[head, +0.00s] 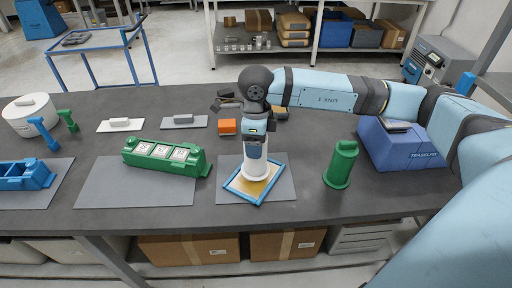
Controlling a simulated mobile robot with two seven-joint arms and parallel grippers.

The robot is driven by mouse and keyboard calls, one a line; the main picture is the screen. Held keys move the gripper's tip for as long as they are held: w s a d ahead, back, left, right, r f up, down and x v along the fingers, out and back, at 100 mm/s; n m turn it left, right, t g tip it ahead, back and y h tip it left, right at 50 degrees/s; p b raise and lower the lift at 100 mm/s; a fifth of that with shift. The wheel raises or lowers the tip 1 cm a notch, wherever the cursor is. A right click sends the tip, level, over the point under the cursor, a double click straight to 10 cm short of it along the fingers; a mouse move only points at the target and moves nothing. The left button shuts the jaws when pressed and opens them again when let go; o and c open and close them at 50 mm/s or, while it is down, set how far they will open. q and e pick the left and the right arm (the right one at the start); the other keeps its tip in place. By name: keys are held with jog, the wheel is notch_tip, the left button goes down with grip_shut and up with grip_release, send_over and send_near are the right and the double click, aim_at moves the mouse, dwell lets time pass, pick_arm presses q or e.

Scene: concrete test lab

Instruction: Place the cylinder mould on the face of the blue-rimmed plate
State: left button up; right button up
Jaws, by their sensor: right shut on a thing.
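My right gripper (255,146) points straight down over the middle of the table. It is shut on a white cylinder (257,170) with a wider rounded foot, which I take for the cylinder mould. The gripper hides its upper part. The blue-rimmed plate (272,188) with a tan face lies on a grey mat, turned a little. The white foot shows over the plate's face, inside the rim; I cannot tell whether it touches. My left gripper is not in view.
A green upright cylinder (341,166) with a flanged base stands to the right, before a blue case (399,147). A green three-part mould (165,157) lies left. An orange block (227,127) sits behind. Trowels, a white pot (31,115) and a blue mould (26,175) lie farther left.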

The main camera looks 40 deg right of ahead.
notch_tip(320, 180, down, 2)
jog(key=shift+f, duration=0.25)
jog(key=shift+f, duration=0.1)
jog(key=o, duration=0.9)
jog(key=shift+f, duration=0.1)
jog(key=o, duration=0.4)
